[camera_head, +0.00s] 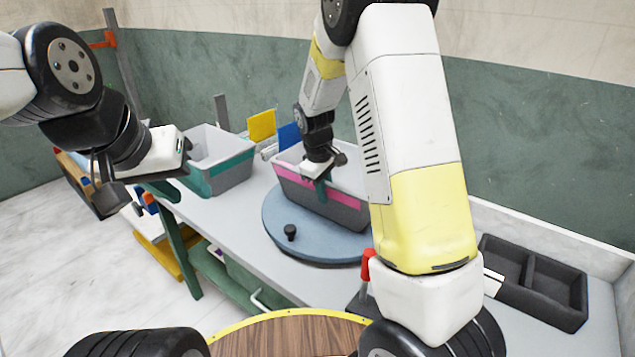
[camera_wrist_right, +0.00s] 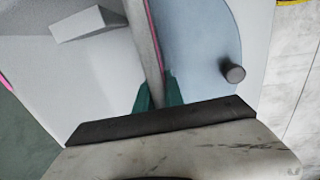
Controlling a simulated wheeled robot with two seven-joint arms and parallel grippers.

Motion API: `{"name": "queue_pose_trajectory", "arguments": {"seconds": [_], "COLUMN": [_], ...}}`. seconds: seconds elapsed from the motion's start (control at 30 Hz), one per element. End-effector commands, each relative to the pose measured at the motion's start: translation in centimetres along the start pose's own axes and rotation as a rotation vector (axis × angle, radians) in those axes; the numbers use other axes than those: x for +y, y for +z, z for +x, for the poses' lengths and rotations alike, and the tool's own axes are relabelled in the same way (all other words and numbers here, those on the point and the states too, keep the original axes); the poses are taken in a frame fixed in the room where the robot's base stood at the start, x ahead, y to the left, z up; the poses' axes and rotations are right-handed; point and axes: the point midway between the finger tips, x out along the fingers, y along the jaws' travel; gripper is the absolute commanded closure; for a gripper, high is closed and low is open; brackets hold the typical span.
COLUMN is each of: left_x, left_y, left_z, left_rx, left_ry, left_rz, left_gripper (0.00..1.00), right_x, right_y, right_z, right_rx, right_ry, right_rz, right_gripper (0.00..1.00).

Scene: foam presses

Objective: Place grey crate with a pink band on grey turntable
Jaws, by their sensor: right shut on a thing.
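The grey crate with a pink band (camera_head: 345,213) is over the blue-grey turntable (camera_head: 277,230), at its back part. Whether its base touches the disc I cannot tell. My right gripper (camera_head: 322,186) is shut on the crate's near wall. In the right wrist view my right gripper (camera_wrist_right: 158,92) has its green fingers on either side of the wall, with the crate's inside (camera_wrist_right: 85,60) to the left and the turntable (camera_wrist_right: 200,50) to the right. My left gripper (camera_head: 98,196) hangs at the left, away from the crate; its jaws are unclear.
A grey crate with a teal band (camera_head: 228,172) stands on the table (camera_head: 225,215) at the left. A black knob (camera_head: 290,232) stands on the turntable. Yellow (camera_head: 262,125) and blue (camera_head: 289,136) panels stand behind. A black divided tray (camera_head: 540,285) lies at the right.

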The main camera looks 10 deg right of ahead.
Motion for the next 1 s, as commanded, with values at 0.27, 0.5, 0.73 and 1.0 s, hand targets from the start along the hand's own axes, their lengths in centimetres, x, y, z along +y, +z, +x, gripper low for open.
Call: {"name": "queue_pose_trajectory", "arguments": {"seconds": [0.27,0.5,0.73,1.0], "left_x": [0.0,0.0,0.0,0.0], "left_y": [0.0,0.0,0.0,0.0], "left_z": [0.0,0.0,0.0,0.0], "left_rx": [0.0,0.0,0.0,0.0], "left_ry": [0.0,0.0,0.0,0.0], "left_rz": [0.0,0.0,0.0,0.0], "left_gripper": [0.64,0.64,0.64,0.64], "right_x": [0.0,0.0,0.0,0.1], "right_y": [0.0,0.0,-0.1,-0.1], "right_z": [0.2,0.2,-0.6,-5.7], "right_rx": [-0.001,-0.001,0.003,0.006], "right_ry": [0.0,0.0,0.001,0.002], "right_rz": [0.0,0.0,0.0,0.001], "right_gripper": [0.75,0.65,0.65,0.65]}}
